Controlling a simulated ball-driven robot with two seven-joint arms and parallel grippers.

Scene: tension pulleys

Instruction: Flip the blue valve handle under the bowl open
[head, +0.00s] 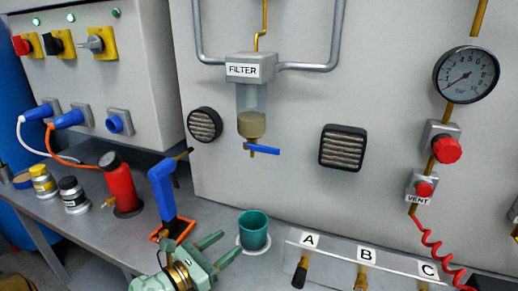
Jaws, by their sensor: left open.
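The blue valve handle (264,149) sits under the clear filter bowl (251,103), which holds murky liquid at its bottom. The handle lies roughly level and points to the right from a small brass stem. The bowl hangs below the grey block marked FILTER (249,69) on the wall panel. My left gripper (230,243) is low in the head view, well below and a little left of the handle. Its two green fingers are apart and empty, pointing up and right toward a teal cup. My right gripper is not in view.
The teal cup (254,231) stands on a white saucer (240,240) by my left fingertips. A blue upright tool (161,190) and a red bottle (119,186) stand to the left. A rail marked A, B, C (338,252) is at the right. The wall around the handle is clear.

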